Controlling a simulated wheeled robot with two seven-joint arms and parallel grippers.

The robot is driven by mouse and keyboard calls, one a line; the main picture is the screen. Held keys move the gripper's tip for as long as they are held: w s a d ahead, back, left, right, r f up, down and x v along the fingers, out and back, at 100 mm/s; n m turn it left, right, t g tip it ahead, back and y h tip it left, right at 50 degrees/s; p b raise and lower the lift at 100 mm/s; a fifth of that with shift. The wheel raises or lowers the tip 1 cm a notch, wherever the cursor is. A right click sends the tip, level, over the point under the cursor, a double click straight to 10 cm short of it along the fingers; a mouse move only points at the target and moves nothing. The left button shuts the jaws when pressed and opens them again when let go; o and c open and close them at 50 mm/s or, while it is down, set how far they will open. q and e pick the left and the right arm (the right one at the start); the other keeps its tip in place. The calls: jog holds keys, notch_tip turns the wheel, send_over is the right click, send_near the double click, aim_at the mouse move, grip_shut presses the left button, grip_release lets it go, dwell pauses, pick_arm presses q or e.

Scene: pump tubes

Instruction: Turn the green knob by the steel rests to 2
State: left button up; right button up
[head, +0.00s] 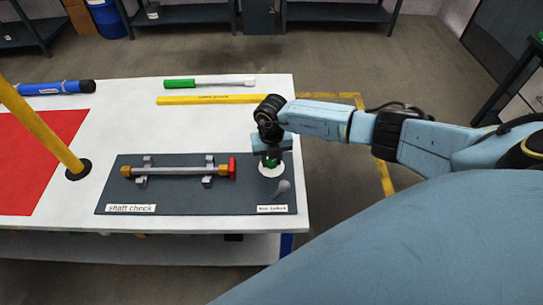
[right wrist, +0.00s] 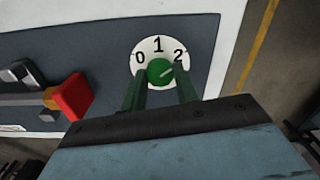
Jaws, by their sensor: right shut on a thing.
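The green knob (right wrist: 157,68) sits on a round white dial (right wrist: 149,45) marked 0, 1 and 2. In the right wrist view, a pale line on the knob points up and right, toward the 2. My right gripper (right wrist: 160,78) is shut on the knob, with one dark green finger on each side. In the head view my right gripper (head: 270,157) comes down over the dial (head: 266,170) from above and hides most of the knob. The steel rests (head: 208,181) stand left of the dial and carry a shaft (head: 180,171) with a red end. My left gripper is out of view.
The dark mat (head: 120,190) has a "shaft check" label and a grey lever-like piece (head: 283,187) near the dial. A yellow bar (head: 212,99) and a green-handled tool (head: 180,84) lie behind. A yellow post (head: 40,130) stands on the left.

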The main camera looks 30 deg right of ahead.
aim_at(272, 162)
jog(key=shift+m, duration=0.6)
jog(key=o, duration=1)
jog(key=shift+c, duration=0.2)
notch_tip(272, 162, up, 14)
jog(key=shift+f+p, duration=0.25)
jog(key=shift+p, duration=0.2)
